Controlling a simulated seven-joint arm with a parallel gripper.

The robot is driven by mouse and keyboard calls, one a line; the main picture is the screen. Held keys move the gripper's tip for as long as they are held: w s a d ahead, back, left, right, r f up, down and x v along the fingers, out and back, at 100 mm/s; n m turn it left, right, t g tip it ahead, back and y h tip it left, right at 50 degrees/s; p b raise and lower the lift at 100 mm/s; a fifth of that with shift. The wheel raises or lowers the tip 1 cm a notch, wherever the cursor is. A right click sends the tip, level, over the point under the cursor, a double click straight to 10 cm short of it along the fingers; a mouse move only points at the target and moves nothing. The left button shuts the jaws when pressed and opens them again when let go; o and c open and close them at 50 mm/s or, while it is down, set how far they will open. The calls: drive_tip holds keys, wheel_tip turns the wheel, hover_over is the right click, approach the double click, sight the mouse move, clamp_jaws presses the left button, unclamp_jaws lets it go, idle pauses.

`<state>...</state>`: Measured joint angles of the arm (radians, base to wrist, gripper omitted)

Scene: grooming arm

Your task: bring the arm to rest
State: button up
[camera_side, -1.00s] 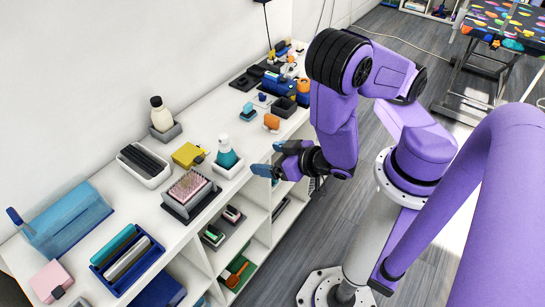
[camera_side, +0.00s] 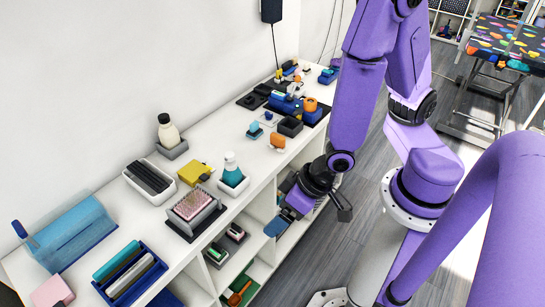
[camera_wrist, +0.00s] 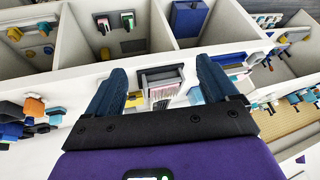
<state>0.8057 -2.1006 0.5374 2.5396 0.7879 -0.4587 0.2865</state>
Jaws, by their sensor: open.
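My gripper (camera_side: 279,224) hangs at the front edge of the white shelf unit (camera_side: 262,180), its blue fingers pointing down and left, in front of the open compartments. In the wrist view my gripper (camera_wrist: 160,82) shows two dark blue fingers spread wide apart. Nothing is held between them. Beyond the gap, a pink-bristled brush in a grey holder (camera_wrist: 163,80) sits on the shelf top. My arm is bent and stands to the right of the unit.
The shelf top holds a teal-and-white bottle (camera_side: 232,170), a yellow block (camera_side: 194,173), a cream bottle (camera_side: 168,132) and a blue tray (camera_side: 130,277). Compartments below hold small tools. Grey floor (camera_side: 345,240) right of the unit is clear. A colourful table (camera_side: 508,38) stands behind.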

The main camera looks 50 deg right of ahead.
drive_tip(key=s+d+r+n+g, duration=0.2)
drive_tip(key=s+r+n+g, duration=0.15)
drive_tip(key=r, duration=0.25)
drive_tip(key=s+d+r+n+g, duration=0.2)
drive_tip(key=s+r+n, duration=0.1)
drive_tip(key=r+n, duration=0.15)
drive_tip(key=d+r+n+h, duration=0.2)
drive_tip(key=d+r, duration=0.3)
drive_tip(key=d, duration=0.2)
drive_tip(key=shift+t+h, duration=0.4)
drive_tip(key=shift+t, duration=0.05)
drive_tip(key=shift+s, duration=0.1)
